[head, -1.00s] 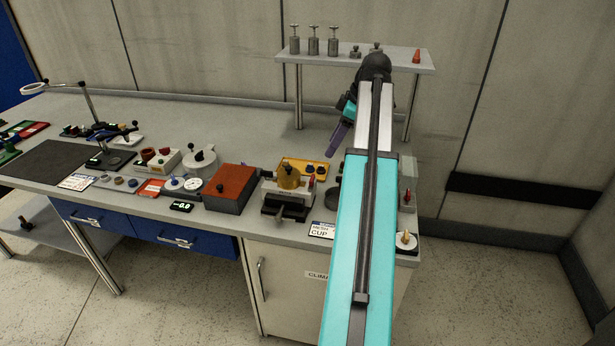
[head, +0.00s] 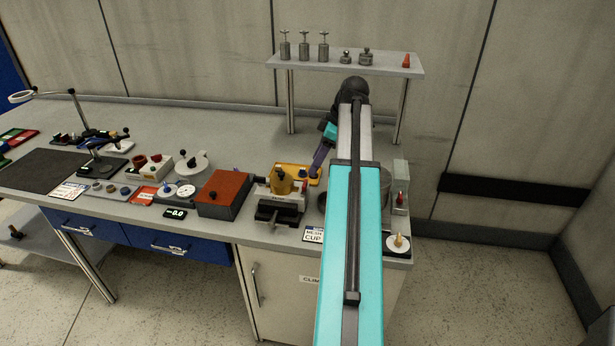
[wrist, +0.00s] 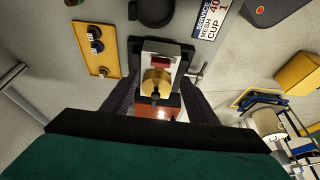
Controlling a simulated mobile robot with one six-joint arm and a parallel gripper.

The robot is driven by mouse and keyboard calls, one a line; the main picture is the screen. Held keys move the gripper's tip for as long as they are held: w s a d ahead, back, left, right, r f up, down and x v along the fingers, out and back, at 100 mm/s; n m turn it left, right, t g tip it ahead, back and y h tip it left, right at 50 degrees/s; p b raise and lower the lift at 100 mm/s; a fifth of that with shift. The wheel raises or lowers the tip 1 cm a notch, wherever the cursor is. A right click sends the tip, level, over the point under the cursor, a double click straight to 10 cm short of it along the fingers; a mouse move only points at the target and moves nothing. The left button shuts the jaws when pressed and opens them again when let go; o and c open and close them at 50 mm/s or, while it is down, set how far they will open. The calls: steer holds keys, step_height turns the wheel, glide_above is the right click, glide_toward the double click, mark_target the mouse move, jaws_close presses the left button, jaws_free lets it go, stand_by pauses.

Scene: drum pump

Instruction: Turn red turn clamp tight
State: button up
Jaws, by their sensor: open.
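The small red block (wrist: 160,62), which looks like the red turn clamp, sits on a grey and black vise-like fixture (wrist: 177,50) beside a brass cylinder (wrist: 156,82). In the head view the fixture (head: 280,205) and the brass cylinder (head: 282,182) stand near the bench front; I cannot make out the red block there. My gripper (wrist: 161,85) is open, its dark fingers apart on either side of the brass cylinder in the picture. In the head view my gripper (head: 317,168) points down just right of the cylinder. Contact cannot be told.
A yellow tray (wrist: 91,63) with dark knobs lies beside the fixture. A red-topped box (head: 222,188) stands left of it. A labelled card (head: 313,235) lies at the front edge. A shelf (head: 330,66) with metal weights stands behind, and a white disc (head: 398,248) lies right.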

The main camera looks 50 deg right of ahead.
mark_target(305, 182)
steer(key=shift+p+x, duration=1)
steer(key=shift+x, duration=3.35)
steer(key=shift+s, duration=0.1)
